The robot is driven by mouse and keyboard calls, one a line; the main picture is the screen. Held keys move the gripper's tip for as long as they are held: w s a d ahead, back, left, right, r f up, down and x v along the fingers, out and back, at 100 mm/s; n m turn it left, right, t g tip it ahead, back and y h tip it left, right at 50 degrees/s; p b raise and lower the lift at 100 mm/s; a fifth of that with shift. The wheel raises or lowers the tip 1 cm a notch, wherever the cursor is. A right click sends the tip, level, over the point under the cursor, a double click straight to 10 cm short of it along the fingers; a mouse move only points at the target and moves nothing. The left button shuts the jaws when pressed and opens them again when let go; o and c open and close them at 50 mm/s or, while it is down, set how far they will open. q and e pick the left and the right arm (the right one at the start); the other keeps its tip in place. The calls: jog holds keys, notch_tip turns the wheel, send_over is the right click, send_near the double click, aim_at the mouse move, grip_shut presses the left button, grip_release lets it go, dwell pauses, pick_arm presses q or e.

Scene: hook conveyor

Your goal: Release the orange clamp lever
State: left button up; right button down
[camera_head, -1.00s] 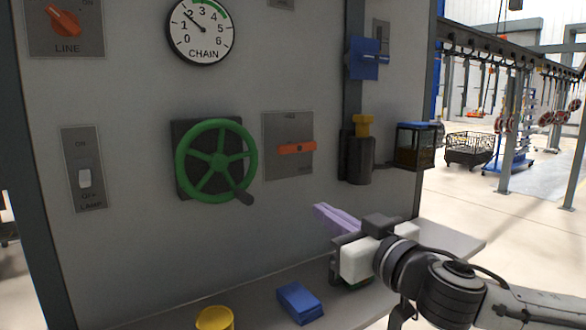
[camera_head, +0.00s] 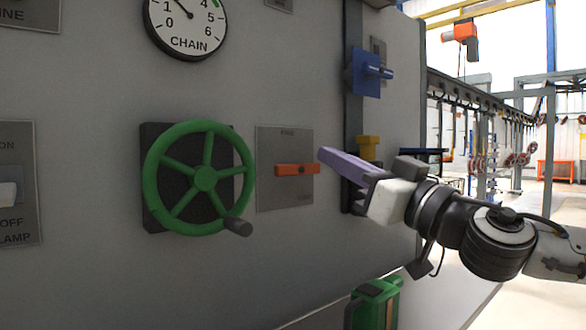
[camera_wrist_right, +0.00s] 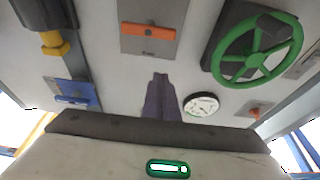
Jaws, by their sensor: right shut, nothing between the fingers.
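The orange clamp lever (camera_head: 297,170) lies level on a grey plate (camera_head: 285,198) on the panel, right of the green handwheel. It also shows level in the right wrist view (camera_wrist_right: 148,31). My right gripper (camera_head: 324,154) has its purple fingers shut and empty. In the head view their tips are by the lever's right end, slightly above it. In the right wrist view the fingertips (camera_wrist_right: 160,76) point at the panel, a little off the lever's plate. I cannot tell the exact gap between the tips and the lever. My left gripper is in neither view.
The green handwheel (camera_head: 204,178) with a dark knob sticks out left of the lever. A green can (camera_head: 376,304) stands below. A chain gauge (camera_head: 188,22) is above.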

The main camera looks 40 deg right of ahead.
aim_at(298, 169)
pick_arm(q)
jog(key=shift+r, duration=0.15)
